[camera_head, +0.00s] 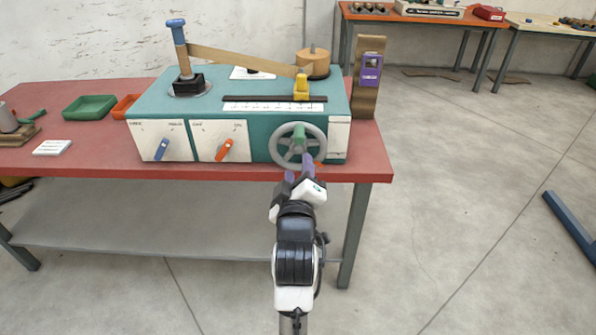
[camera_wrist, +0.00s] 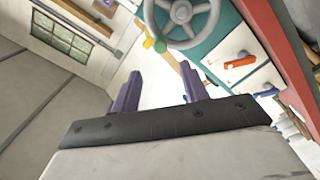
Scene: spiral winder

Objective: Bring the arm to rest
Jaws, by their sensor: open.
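My gripper (camera_head: 297,177) is in front of the right part of the teal winder machine (camera_head: 205,104), just below the grey handwheel (camera_head: 277,150). In the wrist view its two purple fingers (camera_wrist: 160,92) stand apart with nothing between them, so it is open and empty. The handwheel (camera_wrist: 163,29) shows at the top of the wrist view, beyond the fingers, with its green handle visible in the head view (camera_head: 299,133). Whether a fingertip touches the wheel's lower rim cannot be told. My arm reaches up from the bottom of the head view.
The machine stands on a red table (camera_head: 372,160) with a grey lower shelf (camera_head: 180,222). A green tray (camera_head: 90,107) and an orange tray (camera_head: 124,106) lie left of it. A wooden post with a purple device (camera_head: 371,68) stands at right. The floor right of the table is mostly clear.

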